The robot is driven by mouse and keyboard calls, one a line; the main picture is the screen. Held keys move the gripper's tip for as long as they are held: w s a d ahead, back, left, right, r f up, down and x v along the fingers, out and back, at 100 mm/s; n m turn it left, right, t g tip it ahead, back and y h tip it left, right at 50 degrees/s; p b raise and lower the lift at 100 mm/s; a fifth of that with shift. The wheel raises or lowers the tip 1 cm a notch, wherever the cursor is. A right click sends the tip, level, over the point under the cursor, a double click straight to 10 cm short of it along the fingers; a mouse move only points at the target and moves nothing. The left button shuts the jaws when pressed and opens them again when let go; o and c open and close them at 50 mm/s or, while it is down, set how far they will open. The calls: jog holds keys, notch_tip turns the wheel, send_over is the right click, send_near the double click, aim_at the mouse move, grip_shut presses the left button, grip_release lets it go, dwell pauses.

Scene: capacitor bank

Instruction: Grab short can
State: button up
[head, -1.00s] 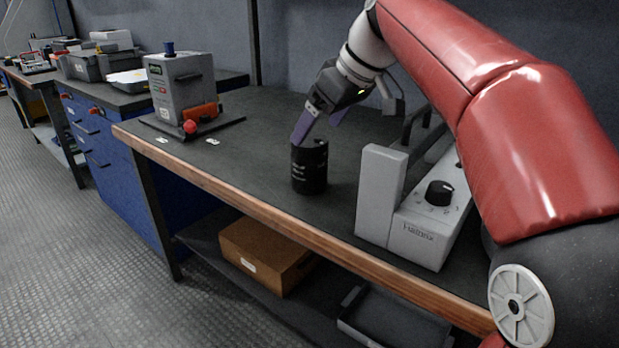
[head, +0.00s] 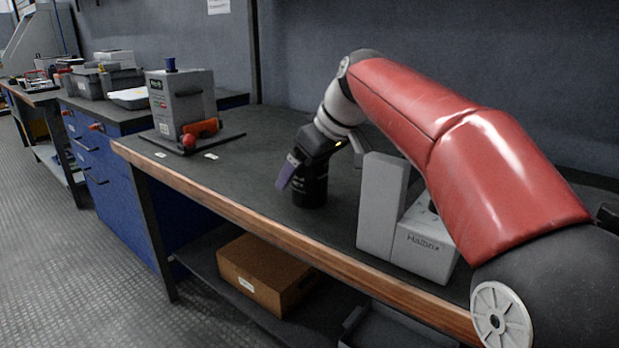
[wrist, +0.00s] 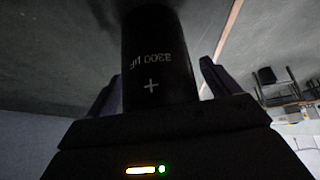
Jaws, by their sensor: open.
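The short can (head: 311,190) is a black cylinder standing upright on the dark bench top, partly hidden behind my gripper in the head view. In the wrist view the can (wrist: 157,60) shows white print reading "3300 µF" and a plus sign. My gripper (head: 290,172) is low beside the can, with its purple-grey fingers pointing down. In the wrist view my gripper (wrist: 157,88) is open, with one finger on each side of the can. A gap shows beside the right finger; contact on the left cannot be told.
A grey-white device marked "Halbrix" (head: 421,248) stands right of the can, close to my arm. A grey box with a red knob (head: 183,105) sits on a dark plate at the bench's left. The bench's wooden front edge (head: 240,217) is near. Bench between is clear.

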jog(key=shift+r, duration=0.1)
jog(key=c, duration=1.5)
jog(key=shift+o, duration=0.2)
jog(key=shift+r, duration=0.1)
